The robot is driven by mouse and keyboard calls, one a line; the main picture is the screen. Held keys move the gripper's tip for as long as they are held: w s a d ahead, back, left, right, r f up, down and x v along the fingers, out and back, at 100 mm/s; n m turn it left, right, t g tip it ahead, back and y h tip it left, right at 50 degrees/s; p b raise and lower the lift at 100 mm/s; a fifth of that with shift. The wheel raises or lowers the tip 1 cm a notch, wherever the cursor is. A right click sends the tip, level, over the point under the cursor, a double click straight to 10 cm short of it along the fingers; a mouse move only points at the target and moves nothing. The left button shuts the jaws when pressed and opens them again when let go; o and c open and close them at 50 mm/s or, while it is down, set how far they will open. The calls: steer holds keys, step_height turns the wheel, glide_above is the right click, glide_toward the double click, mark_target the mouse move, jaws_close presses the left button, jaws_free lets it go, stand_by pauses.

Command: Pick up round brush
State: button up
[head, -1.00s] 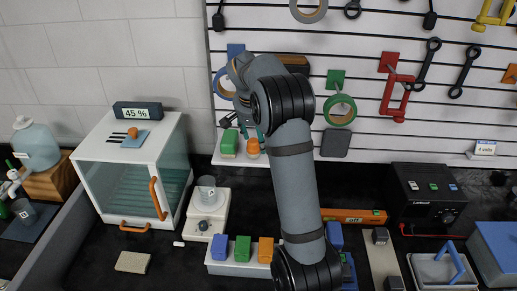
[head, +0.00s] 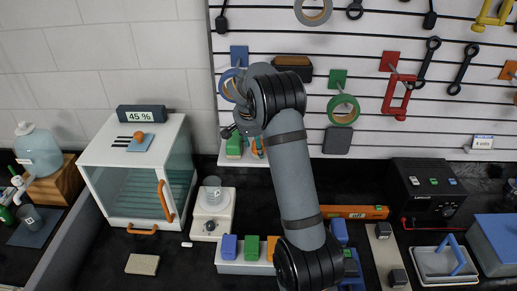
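A small brush with an orange round top, likely the round brush (head: 254,153), stands on the white ledge at the foot of the wall panel in the head view. Its lower part and sides are mostly hidden by my arm and gripper. A green-topped brush (head: 233,147) with a pale lower part stands just left of it. My gripper (head: 243,136) is at the ledge, in front of and above these brushes. It is small and partly hidden behind my wrist, so its opening and any contact with the brush cannot be made out.
A slatted wall panel holds blue tape (head: 228,84), green tape (head: 343,108) and a red clamp (head: 397,95). Below stand a glass-sided cabinet (head: 137,160), a white scale (head: 211,215) and a black power unit (head: 427,190). An orange level (head: 355,212) lies behind my arm.

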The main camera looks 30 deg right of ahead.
steer(key=c, duration=0.9)
steer(key=shift+o, duration=0.2)
steer(key=shift+s+a+r+b, duration=0.2)
steer(key=shift+s+b, duration=0.1)
steer(key=shift+b, duration=0.6)
steer(key=r, duration=0.2)
steer(key=r+b, duration=0.1)
steer(key=r, duration=0.3)
steer(key=shift+s+a+r+b, duration=0.15)
steer(key=shift+s+r+b, duration=0.1)
steer(key=shift+b, duration=0.15)
steer(key=s+a+b, duration=0.4)
steer(key=s, duration=0.4)
steer(key=s+a+b, duration=0.4)
steer(key=s+b, duration=0.1)
steer(key=s, duration=0.3)
steer(key=shift+s+a, duration=0.3)
steer(key=shift+a, duration=0.05)
steer(key=shift+r, duration=0.1)
steer(key=o, duration=0.6)
steer(key=c, duration=0.4)
